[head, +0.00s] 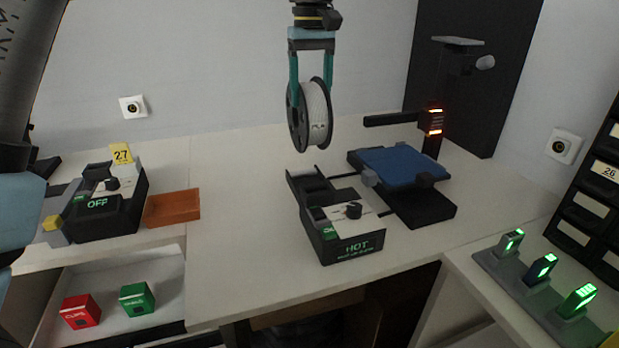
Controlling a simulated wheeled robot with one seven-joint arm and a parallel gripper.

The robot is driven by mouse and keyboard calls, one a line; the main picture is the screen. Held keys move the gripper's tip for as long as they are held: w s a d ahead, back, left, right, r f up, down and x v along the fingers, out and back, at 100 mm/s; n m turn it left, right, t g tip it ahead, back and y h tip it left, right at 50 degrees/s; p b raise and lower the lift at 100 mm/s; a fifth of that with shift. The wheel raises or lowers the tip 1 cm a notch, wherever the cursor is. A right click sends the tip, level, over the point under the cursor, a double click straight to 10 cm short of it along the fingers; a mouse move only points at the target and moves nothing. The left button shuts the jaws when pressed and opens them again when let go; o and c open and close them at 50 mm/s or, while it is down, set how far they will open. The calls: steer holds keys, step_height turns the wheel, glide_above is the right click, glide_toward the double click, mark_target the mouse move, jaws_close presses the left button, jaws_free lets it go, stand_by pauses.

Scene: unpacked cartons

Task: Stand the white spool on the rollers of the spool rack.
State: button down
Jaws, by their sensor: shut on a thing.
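The white spool (317,110), white winding between dark flanges, hangs upright in the air in the middle of the head view. My gripper (311,88) points down with its teal fingers on either side of the spool's upper part and is shut on it. The spool is above the table, apart from it. A black open-topped frame with a crossbar (312,182) is below it, behind the box marked HOT; it may be the spool rack, but its rollers cannot be made out clearly.
The HOT control box (350,238) joins a printer with a blue bed (402,163) and an upright column (432,125) right of the spool. An orange tray (172,207) and an OFF box (105,210) are left. The white table (235,210) between is clear.

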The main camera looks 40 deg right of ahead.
mark_target(311, 137)
steer(key=shift+r, duration=0.1)
steer(key=shift+f+p, duration=1.5)
steer(key=shift+f, duration=3.3)
steer(key=shift+f, duration=0.1)
steer(key=shift+c, duration=0.2)
jaws_free()
steer(key=shift+f, duration=0.1)
steer(key=shift+f+b, duration=0.1)
steer(key=shift+b, duration=0.45)
steer(key=r+b, duration=0.1)
steer(key=r, duration=0.6)
steer(key=r+b, duration=0.1)
steer(key=r, duration=0.3)
steer(key=shift+a+b, duration=0.3)
steer(key=shift+a, duration=0.05)
steer(key=shift+w, duration=0.1)
